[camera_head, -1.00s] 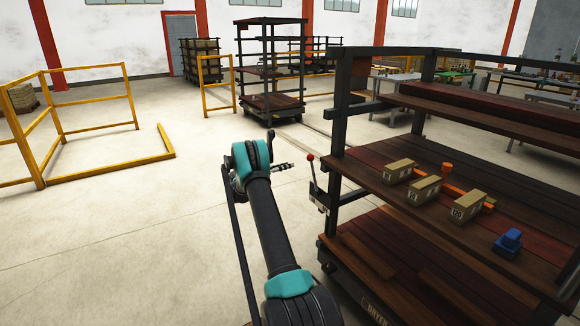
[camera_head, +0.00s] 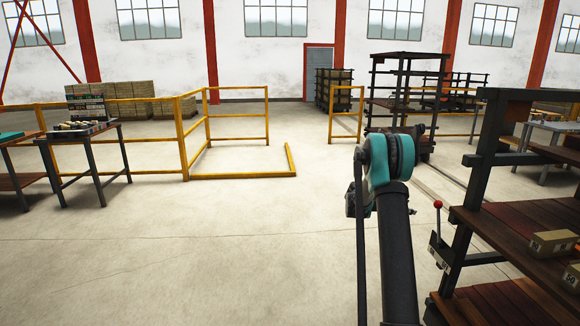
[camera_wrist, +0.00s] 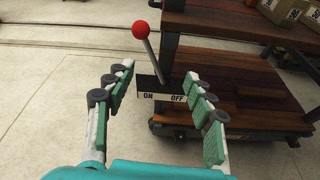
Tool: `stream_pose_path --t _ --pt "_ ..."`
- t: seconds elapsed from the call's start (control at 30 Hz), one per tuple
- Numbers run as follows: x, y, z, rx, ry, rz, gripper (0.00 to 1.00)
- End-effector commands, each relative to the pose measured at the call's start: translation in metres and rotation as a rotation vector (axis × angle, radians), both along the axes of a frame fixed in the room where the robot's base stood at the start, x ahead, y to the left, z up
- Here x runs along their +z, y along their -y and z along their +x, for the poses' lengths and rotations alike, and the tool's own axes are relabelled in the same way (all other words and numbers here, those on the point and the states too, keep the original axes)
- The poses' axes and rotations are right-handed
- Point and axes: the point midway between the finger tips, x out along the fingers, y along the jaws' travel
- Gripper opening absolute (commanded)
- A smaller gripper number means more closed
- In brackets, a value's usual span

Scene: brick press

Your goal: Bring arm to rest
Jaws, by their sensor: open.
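My arm (camera_head: 396,250) reaches up in the head view with its teal joint at the top. My gripper shows in the wrist view (camera_wrist: 160,108), its two green-padded fingers spread wide with nothing between them. Beyond the fingers is a lever with a red ball (camera_wrist: 140,30) and a plate marked ON and OFF (camera_wrist: 166,92). The lever leans up to the left, toward the ON side. It also shows in the head view (camera_head: 438,204), on the side of the dark rack. I cannot tell the exact distance from the fingers to it.
The dark wooden rack (camera_head: 500,222) with bricks (camera_head: 552,242) stands close on the right. Yellow railings (camera_head: 240,176) stand ahead. A table with a tray (camera_head: 82,130) is at the left. The floor at centre left (camera_head: 200,240) is clear.

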Motion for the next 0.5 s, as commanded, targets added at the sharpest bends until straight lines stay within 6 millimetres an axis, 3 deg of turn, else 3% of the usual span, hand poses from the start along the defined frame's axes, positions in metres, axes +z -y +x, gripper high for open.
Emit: stream_pose_path --t 0.2,0.5 --pt "0.016 -0.037 -0.054 -0.047 0.235 0.217 0.54" --pt "0.020 -0.097 -0.140 -0.185 0.535 0.524 0.54"
